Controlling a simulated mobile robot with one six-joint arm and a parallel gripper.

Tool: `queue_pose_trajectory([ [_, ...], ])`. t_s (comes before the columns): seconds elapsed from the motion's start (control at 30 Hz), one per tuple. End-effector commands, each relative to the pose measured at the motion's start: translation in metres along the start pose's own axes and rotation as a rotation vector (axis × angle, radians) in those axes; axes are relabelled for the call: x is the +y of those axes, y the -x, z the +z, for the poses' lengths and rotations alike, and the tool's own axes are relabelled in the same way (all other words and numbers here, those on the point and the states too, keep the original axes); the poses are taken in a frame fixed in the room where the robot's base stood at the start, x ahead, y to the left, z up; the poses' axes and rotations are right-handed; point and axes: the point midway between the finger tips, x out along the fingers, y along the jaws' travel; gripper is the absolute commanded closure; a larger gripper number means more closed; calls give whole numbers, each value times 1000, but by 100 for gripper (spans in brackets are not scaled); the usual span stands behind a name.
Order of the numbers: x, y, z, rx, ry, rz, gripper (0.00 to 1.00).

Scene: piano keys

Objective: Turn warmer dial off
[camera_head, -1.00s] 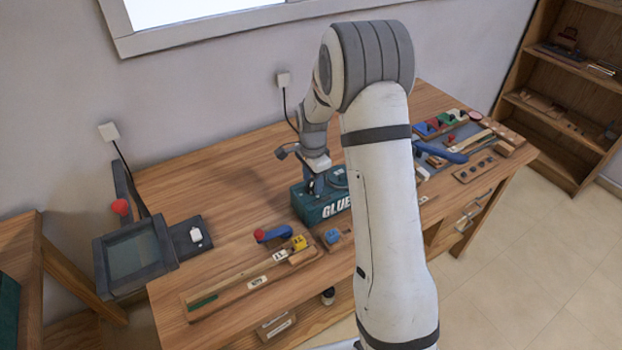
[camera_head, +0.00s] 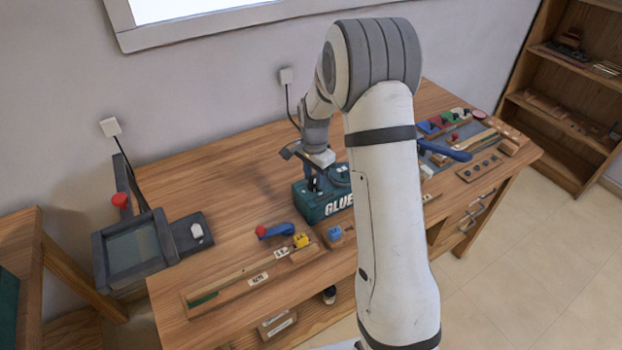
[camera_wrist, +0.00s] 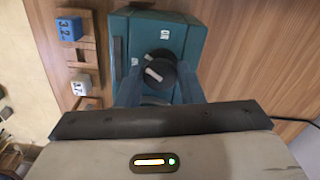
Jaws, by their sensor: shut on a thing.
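The glue warmer is a teal box marked GLUE (camera_head: 335,204) on the workbench, and it fills the upper middle of the wrist view (camera_wrist: 118,25). Its round black dial (camera_wrist: 165,60) has a white pointer mark slanting across its lower left. A white label (camera_wrist: 165,33) stands above the dial in the wrist view. My gripper (camera_wrist: 160,76) is over the box with one finger on each side of the dial, shut on it. In the head view my gripper (camera_head: 313,183) is at the left part of the box, and the dial is hidden there.
A blue block (camera_wrist: 68,28) and a white block (camera_wrist: 81,85) sit on wooden pieces left of the box in the wrist view. A blue-handled piece with a red end (camera_head: 275,231) and a yellow block (camera_head: 300,240) lie near the box. The bench behind is clear.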

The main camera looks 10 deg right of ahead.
Motion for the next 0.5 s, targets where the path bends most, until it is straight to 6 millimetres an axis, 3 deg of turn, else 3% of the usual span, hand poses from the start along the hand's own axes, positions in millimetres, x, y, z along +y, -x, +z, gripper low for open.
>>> queue_pose_trajectory([
  [0.5,0,0,-4,9,414,-2,89],
])
